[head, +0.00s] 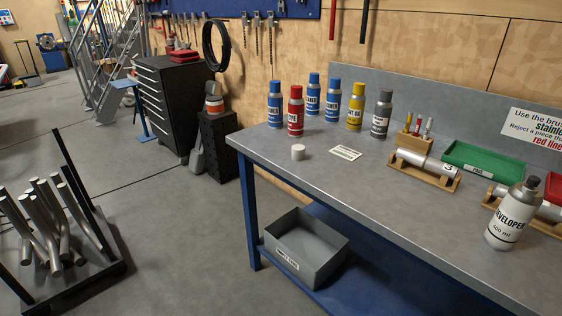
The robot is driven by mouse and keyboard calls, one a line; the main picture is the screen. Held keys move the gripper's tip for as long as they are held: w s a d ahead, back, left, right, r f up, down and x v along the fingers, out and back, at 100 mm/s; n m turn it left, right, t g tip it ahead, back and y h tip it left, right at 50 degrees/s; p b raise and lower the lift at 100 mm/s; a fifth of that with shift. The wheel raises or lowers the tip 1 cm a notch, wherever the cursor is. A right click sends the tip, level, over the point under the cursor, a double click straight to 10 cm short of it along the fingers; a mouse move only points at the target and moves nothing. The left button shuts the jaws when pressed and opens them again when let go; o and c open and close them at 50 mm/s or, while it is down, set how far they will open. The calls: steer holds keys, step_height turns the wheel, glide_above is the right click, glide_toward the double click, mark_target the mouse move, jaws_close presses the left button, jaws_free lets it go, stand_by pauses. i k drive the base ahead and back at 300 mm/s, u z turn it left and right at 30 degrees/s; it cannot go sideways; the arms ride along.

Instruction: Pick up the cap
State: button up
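A small, short white cylinder, which looks like the cap (298,153), stands on the grey workbench top (330,185) near its left end. It is apart from the spray cans and in front of the red can (295,112). A white card (345,153) lies to its right. No part of my arm or gripper shows in the head view.
Several blue, yellow and grey cans stand behind the cap. A white developer can (512,215) stands at the right front, near wooden cradles (425,178) with tubes and a green tray (482,165). A grey bin (305,245) sits on the lower shelf.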

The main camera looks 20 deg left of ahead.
mark_target(297, 150)
steer(key=u, duration=0.5)
steer(key=k, duration=1.1)
steer(key=u, duration=1)
steer(key=i, duration=1.95)
steer(key=z, duration=0.8)
steer(key=i, duration=0.45)
steer(key=z, duration=0.25)
